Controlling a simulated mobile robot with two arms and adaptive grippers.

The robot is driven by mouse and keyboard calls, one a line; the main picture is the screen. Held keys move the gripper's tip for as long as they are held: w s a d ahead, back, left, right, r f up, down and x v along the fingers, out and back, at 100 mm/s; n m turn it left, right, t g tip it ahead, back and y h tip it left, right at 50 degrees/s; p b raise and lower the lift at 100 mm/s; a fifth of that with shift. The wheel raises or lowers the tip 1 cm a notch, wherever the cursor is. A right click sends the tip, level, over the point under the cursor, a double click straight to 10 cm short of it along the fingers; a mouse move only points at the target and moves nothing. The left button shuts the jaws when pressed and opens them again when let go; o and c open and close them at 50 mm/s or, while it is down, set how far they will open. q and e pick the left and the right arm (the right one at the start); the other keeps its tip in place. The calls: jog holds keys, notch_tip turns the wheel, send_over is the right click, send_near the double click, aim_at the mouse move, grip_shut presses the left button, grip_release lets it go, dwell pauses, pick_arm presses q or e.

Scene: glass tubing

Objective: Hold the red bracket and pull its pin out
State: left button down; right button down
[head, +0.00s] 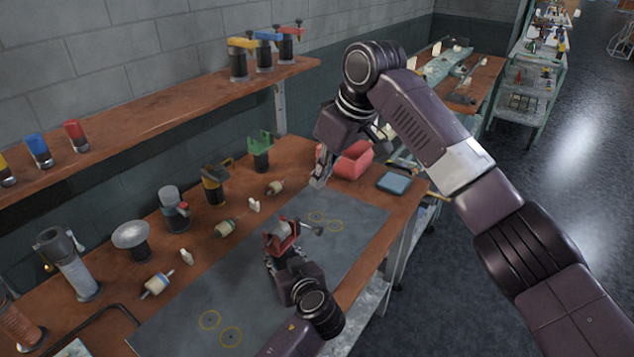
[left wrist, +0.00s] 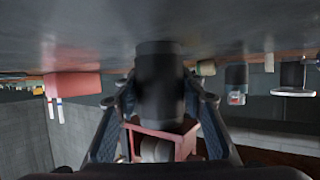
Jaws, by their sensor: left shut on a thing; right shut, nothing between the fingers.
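The red bracket (head: 274,243) stands over the grey mat, with a grey rounded piece in its top. A pin with a dark knob (head: 317,230) sticks out to its right. My left gripper (head: 281,258) is shut on the bracket's dark post. In the left wrist view, the picture is upside down; the black post (left wrist: 160,85) sits between the fingers and the red frame (left wrist: 184,146) shows below it. My right gripper (head: 320,182) is shut and empty, above and beyond the bracket, apart from it. The left fingertips are partly hidden in the head view.
The grey mat (head: 180,325) has yellow ring marks. Behind it stand a green-topped holder (head: 260,155), a yellow-topped one (head: 214,185), a dish stand (head: 131,236) and small glass pieces. A red bin (head: 353,160) and blue box (head: 392,182) lie at the far right.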

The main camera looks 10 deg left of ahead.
pick_arm(q)
jog(key=c, duration=1.2)
grip_release()
jog(key=shift+d, duration=0.1)
